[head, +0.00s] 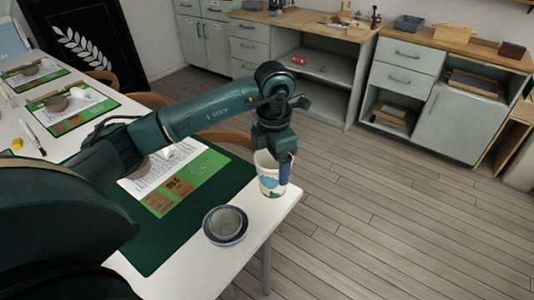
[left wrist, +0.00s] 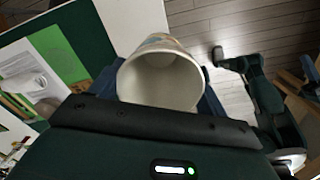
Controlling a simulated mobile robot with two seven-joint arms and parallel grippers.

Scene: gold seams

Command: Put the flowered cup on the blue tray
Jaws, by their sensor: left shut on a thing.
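My left gripper (head: 272,165) is shut on a white cup (head: 270,183) with a blue and yellow print, at the table's (head: 281,207) front right corner. Whether the print shows flowers is too small to tell. In the left wrist view the cup (left wrist: 160,80) sits between the fingers, its open mouth toward the camera and empty inside. Whether its base touches the table is unclear. A blue-grey tray (head: 408,24) stands far off on the back right counter. Part of my right arm (left wrist: 265,100) seems to show at the right of the wrist view; its fingers are unclear.
A grey bowl on a blue-rimmed saucer (head: 242,235) stands near the cup, by the table edge. A green mat (head: 150,258) with papers lies left of it. Wooden floor (head: 400,220) is open between table and counters. A red object (head: 299,60) lies on an open shelf.

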